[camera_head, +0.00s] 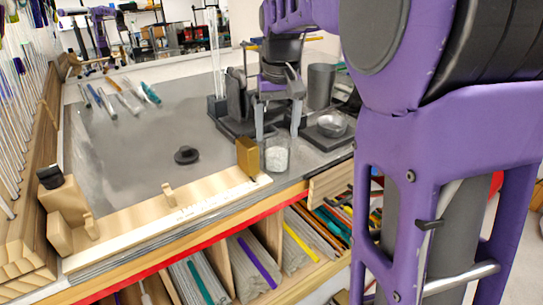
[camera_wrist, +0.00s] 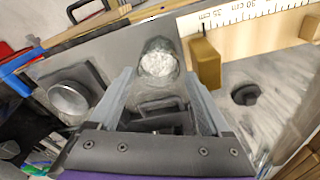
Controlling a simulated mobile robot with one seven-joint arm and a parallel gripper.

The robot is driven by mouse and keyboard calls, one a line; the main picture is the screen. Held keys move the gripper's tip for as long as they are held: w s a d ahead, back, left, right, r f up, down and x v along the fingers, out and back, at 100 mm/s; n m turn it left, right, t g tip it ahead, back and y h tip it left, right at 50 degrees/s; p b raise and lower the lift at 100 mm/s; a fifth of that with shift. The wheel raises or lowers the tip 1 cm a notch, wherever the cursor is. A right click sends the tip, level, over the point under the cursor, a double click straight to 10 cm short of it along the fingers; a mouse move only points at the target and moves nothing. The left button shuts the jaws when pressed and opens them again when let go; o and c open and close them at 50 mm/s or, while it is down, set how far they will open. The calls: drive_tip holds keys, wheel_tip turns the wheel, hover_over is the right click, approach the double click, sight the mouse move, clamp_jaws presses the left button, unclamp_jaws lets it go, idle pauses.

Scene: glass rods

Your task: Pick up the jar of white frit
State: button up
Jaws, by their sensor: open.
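The jar of white frit (camera_head: 277,154) is a clear glass jar with white grains in it. It stands upright near the front edge of the grey bench top, just right of a brass block. In the wrist view the jar (camera_wrist: 158,62) is seen from above, just beyond the fingertips and roughly between their lines. My gripper (camera_head: 279,133) is open and empty, its two fingers pointing down above and behind the jar. In the wrist view my gripper (camera_wrist: 161,88) shows both fingers spread apart. I cannot tell whether a finger touches the jar.
The brass block (camera_head: 248,157) stands close beside the jar, at the end of a wooden ruler (camera_wrist: 262,38). A small metal dish (camera_head: 332,126) on a dark base is to the right. A black knob (camera_head: 186,155) sits on the open bench. Coloured rods (camera_head: 127,97) lie farther back.

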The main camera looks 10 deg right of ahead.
sight(276, 153)
drive_tip(key=f, duration=0.5)
drive_tip(key=w+f+b, duration=0.1)
drive_tip(key=f, duration=0.1)
drive_tip(key=shift+f, duration=0.2)
drive_tip(key=shift+c, duration=0.2)
clamp_jaws()
drive_tip(key=shift+r, duration=0.1)
